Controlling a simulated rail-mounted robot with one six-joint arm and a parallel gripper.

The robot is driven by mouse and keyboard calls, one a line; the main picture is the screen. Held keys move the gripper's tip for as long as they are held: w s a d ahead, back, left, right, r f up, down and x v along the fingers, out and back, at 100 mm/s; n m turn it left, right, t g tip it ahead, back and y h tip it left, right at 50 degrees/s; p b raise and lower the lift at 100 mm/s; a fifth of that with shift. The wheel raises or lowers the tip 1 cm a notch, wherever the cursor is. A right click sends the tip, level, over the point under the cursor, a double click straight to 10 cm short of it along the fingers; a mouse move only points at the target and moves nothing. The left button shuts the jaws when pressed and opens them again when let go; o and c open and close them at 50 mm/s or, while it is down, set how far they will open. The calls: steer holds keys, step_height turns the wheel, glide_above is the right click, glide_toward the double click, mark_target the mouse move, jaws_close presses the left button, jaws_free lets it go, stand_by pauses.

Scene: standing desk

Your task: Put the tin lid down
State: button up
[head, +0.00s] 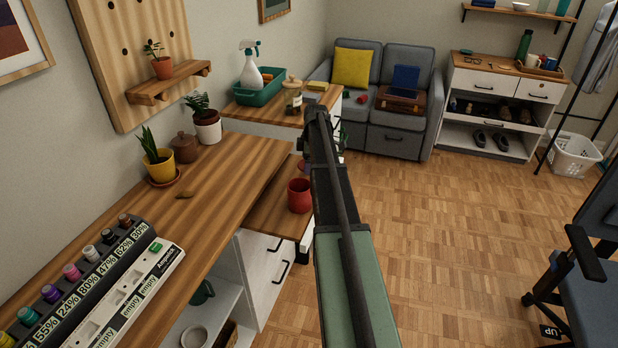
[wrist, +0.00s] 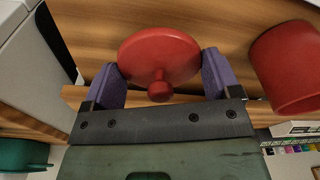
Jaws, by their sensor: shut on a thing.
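The tin lid (wrist: 158,52) is a red disc with a round knob. In the wrist view it sits between the two purple fingers of my gripper (wrist: 160,64), which is shut on its edges. Its knob points toward the camera. The red tin (wrist: 290,68) is to the right of the lid, apart from it. In the head view the tin (head: 299,196) stands upright on the lower wooden top, just left of my arm. My arm hides most of the gripper and lid there. I cannot tell whether the lid touches the wood.
The lower wooden top (head: 262,205) has bare room left of the tin. The higher desk (head: 215,190) beside it carries a yellow plant pot (head: 159,166), a brown lidded pot (head: 185,149) and a marker rack (head: 95,285). A green caddy (head: 259,91) and a jar (head: 293,98) stand farther back.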

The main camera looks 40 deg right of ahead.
step_height(320, 180, down, 4)
steer(key=shift+b, duration=1.25)
steer(key=shift+r+p, duration=0.3)
steer(key=shift+r, duration=0.05)
steer(key=shift+f, duration=0.25)
steer(key=o, duration=0.8)
steer(key=shift+r, duration=0.1)
steer(key=shift+c, duration=0.2)
steer(key=r+p, duration=0.8)
steer(key=d+r+p, duration=0.1)
steer(key=r+p, duration=0.3)
steer(key=shift+s+d+r, duration=0.1)
steer(key=shift+s+r, duration=0.15)
steer(key=shift+s, duration=0.15)
steer(key=shift+f, duration=0.1)
